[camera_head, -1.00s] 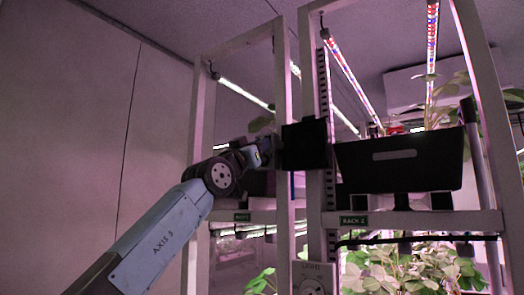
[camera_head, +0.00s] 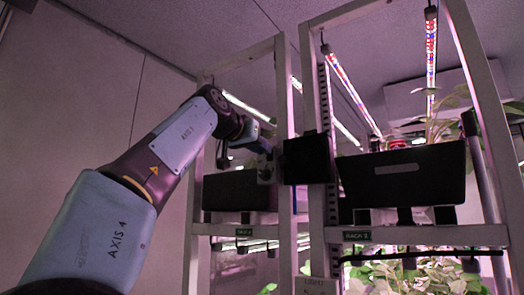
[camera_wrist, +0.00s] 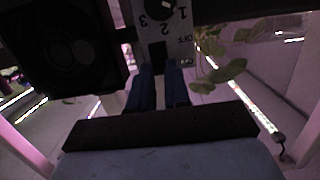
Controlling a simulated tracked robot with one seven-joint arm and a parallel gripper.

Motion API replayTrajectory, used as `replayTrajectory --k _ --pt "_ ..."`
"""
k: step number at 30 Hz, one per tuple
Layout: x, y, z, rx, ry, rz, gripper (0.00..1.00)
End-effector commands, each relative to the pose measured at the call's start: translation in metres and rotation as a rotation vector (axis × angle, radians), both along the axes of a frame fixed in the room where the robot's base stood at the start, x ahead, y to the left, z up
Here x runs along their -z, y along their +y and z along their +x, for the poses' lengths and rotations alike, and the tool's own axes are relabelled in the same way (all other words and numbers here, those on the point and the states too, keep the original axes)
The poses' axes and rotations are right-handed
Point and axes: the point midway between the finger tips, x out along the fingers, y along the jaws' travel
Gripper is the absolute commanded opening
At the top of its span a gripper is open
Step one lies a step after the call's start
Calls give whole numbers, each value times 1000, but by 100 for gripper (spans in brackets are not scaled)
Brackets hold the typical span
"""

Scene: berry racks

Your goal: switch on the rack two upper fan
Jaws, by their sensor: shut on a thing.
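The rack two upper fan is a black square box (camera_head: 306,158) on the left post of rack 2; its round grille (camera_wrist: 65,45) shows at left in the wrist view. A pale control plate (camera_head: 265,172) sits just left of it. In the wrist view this plate (camera_wrist: 178,36) shows upside down, with a dial (camera_wrist: 152,5) cut by the top edge, the marks 1, 2, 3 and OFF, and a small dark part (camera_wrist: 157,52) below. My gripper (camera_wrist: 158,68) has its blue fingers around that dark part, shut on it. Its grip is partly hidden.
The "RACK 2" label (camera_head: 357,236) is on the rack's crossbar. A dark planter (camera_head: 405,178) stands right of the fan, another (camera_head: 238,190) on the left rack. A lower LIGHT panel (camera_head: 317,286) is cut by the bottom edge. Leaves (camera_wrist: 222,72) hang near the plate.

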Motion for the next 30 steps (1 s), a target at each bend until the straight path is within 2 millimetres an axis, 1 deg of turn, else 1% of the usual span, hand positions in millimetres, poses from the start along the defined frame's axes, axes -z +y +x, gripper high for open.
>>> replayTrajectory --k 8,21,22,28,30 --pt "-3 -2 1 1 39 30 0" --pt "-3 -2 1 1 43 35 0" --pt "-3 -2 1 1 43 35 20" --pt "-3 -1 1 0 43 34 39" --pt "-3 -1 1 0 43 34 43"
